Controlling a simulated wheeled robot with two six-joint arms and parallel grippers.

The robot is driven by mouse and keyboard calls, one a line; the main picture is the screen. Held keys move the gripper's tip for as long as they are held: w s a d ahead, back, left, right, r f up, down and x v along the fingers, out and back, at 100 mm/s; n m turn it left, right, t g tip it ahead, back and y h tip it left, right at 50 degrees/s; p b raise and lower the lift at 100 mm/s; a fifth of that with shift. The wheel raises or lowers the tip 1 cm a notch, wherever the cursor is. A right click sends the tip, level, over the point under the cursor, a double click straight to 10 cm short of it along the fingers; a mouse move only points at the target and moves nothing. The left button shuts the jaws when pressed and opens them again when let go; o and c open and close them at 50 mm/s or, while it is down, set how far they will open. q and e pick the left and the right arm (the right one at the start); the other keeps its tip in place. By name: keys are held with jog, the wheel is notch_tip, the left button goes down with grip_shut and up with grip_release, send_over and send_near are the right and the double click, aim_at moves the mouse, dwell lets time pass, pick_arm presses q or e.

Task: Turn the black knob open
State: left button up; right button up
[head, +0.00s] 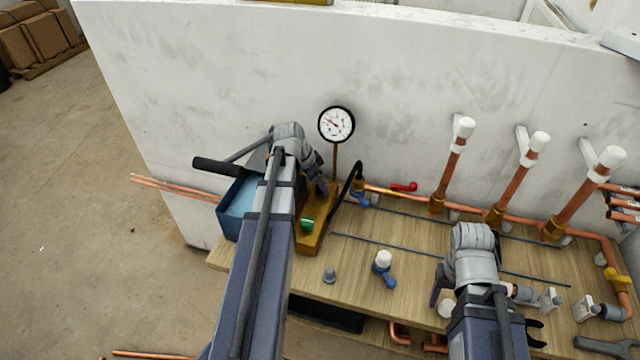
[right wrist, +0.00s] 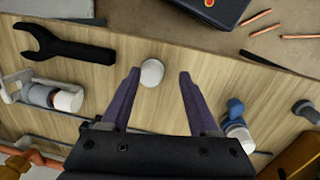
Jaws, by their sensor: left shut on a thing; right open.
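I cannot pick out a black knob for certain. A brass block (head: 314,238) with a green knob (head: 307,225) stands at the left end of the bench, beside a blue tank (head: 229,205). My left gripper (head: 321,186) points down at the upper part of this block. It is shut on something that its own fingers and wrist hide. My right gripper (head: 446,292) is open and empty low over the bench. In the right wrist view its fingers (right wrist: 159,74) stand either side of a white round cap (right wrist: 151,72), apart from it.
A pressure gauge (head: 336,124) rises behind the block. A lever with a black grip (head: 215,168) crosses the tank. Copper risers (head: 450,170) line the wall. A blue-handled valve (head: 384,268), a grey cap (head: 329,275) and a wrench (right wrist: 62,45) lie on the bench.

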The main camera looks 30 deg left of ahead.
pick_arm(q)
grip_shut()
jog(key=shift+n, duration=0.3)
jog(key=n, duration=0.1)
jog(key=n+y, duration=0.1)
jog(key=n, duration=0.1)
jog(key=shift+s+d+n+t+y, duration=0.1)
jog(key=shift+d+n+t+y, duration=0.1)
jog(key=shift+n+t+y, duration=0.15)
jog(key=n+y, duration=0.1)
jog(key=n, duration=0.3)
jog(key=shift+d+n+y, duration=0.1)
jog(key=shift+n+y, duration=0.15)
jog(key=shift+y, duration=0.1)
jog(key=n+g+y, duration=0.1)
jog(key=n, duration=0.3)
jog(key=shift+d, duration=0.1)
jog(key=n+y, duration=0.1)
jog(key=n, duration=0.1)
jog(key=n+g, duration=0.1)
jog(key=n, duration=0.2)
jog(key=shift+w+y, duration=0.2)
jog(key=shift+y, duration=0.2)
